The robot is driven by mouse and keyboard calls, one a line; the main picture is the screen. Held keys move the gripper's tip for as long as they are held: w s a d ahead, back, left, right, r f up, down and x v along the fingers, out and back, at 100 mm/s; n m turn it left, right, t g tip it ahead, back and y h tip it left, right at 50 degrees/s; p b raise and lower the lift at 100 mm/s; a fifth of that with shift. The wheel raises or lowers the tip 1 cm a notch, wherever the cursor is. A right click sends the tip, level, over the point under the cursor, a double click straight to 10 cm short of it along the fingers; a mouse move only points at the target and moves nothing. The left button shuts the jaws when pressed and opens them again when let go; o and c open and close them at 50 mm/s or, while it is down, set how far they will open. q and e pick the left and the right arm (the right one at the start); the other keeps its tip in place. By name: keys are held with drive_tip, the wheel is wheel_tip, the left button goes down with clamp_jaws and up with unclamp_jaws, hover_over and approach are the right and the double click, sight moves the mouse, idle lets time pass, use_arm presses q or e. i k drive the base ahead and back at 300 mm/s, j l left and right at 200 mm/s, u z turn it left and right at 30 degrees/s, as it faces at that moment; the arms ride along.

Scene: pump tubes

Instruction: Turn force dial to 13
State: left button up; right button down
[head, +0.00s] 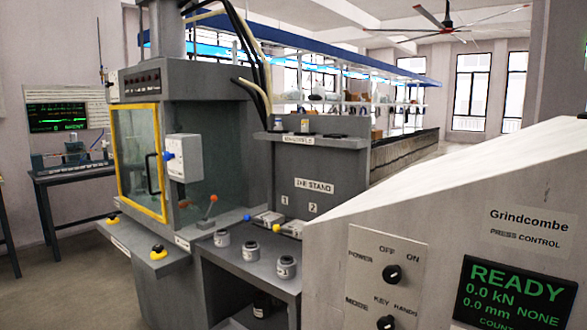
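No dial labelled as force can be read in the head view. The press control console (460,215) fills the right side. Its panel has a black power knob (392,273) marked OFF and ON, and a black mode knob (386,322) marked KEY and HANDS, cut by the bottom edge. The console screen (512,293) shows READY, 0.0 kN, NONE and 0.0 mm. A pale box (186,158) with a small blue knob (168,155) is on the press's front; its markings are too small to read. Neither of my grippers is in view.
The grey press (190,85) has a yellow-framed door (164,215). Beside it is the die stand (310,186), with several small grey pots (250,250) on a shelf in front. A desk with a monitor (58,117) is at the left. Floor is open at lower left.

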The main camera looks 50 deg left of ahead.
sight(167, 156)
drive_tip(key=u, duration=2.35)
